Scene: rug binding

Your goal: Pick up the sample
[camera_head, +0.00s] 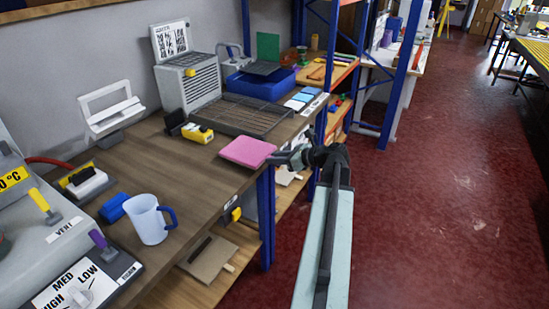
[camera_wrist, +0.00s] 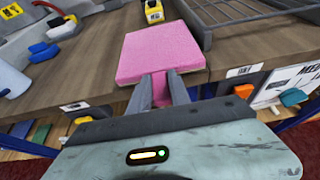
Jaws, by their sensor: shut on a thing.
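The sample looks to be the pink square piece (camera_head: 247,151) at the front edge of the wooden bench, left of my gripper (camera_head: 289,158). In the wrist view the pink sample (camera_wrist: 160,48) lies straight ahead of the fingers. A narrow pink part of it reaches back between the fingertips of my gripper (camera_wrist: 168,84), which is shut on it. The sample is level, on or just above the bench top; I cannot tell which. The gripped part is partly hidden by the fingers.
Behind the sample are a dark wire rack (camera_head: 240,116) and a yellow device (camera_head: 197,133). A white mug (camera_head: 148,219) with a blue handle stands at the bench front, left of a blue shelf post (camera_head: 267,220). Red floor (camera_head: 440,200) to the right is clear.

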